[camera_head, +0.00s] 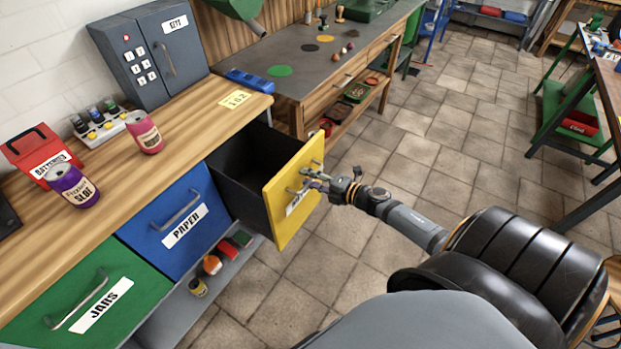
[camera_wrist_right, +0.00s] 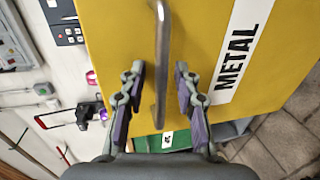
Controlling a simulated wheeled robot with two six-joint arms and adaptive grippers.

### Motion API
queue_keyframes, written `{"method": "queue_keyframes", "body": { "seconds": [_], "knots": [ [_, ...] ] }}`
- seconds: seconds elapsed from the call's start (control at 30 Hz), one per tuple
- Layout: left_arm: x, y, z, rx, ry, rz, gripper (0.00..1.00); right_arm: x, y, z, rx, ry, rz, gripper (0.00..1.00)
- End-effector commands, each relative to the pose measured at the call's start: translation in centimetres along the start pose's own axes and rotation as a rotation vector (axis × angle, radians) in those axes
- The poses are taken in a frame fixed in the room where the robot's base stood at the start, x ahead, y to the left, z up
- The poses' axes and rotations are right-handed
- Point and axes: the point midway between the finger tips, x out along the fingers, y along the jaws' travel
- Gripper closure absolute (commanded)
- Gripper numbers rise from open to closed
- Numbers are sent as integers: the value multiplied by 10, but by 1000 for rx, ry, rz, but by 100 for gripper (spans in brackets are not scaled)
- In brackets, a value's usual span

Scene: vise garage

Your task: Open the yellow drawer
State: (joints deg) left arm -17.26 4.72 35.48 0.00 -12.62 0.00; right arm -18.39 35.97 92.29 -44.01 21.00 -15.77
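The yellow drawer (camera_head: 297,185) stands pulled well out of the counter, and its dark inside (camera_head: 240,160) shows bare where visible. Its front also fills much of the right wrist view (camera_wrist_right: 215,60), with a METAL label (camera_wrist_right: 238,45). My right gripper (camera_head: 318,181) is at the drawer's metal handle. In the right wrist view the fingers of my right gripper (camera_wrist_right: 160,80) are apart, one on each side of the handle bar (camera_wrist_right: 160,30), with gaps between. The handle is partly hidden by the gripper in the head view. My left gripper is not in view.
A blue PAPER drawer (camera_head: 170,215) and green JARS drawer (camera_head: 85,300) are shut to the left. Cans, a red box (camera_head: 38,152) and a grey key cabinet (camera_head: 155,60) stand on the counter. Tiled floor (camera_head: 350,230) is free around the drawer front.

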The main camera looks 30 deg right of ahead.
Motion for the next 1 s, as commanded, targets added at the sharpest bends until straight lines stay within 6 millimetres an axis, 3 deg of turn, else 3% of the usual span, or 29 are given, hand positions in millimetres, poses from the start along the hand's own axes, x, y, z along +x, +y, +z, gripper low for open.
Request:
{"method": "queue_keyframes", "body": {
  "seconds": [0.17, 0.7, 1.0],
  "knots": [
    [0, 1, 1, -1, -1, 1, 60, -6, -1, 0, -1, 1, -1, 68],
    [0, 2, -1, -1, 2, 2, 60, -66, -1, -1, -3, 7, -2, 68],
    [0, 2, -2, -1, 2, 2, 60, -75, 0, 0, -1, 0, -1, 68]
  ]
}}
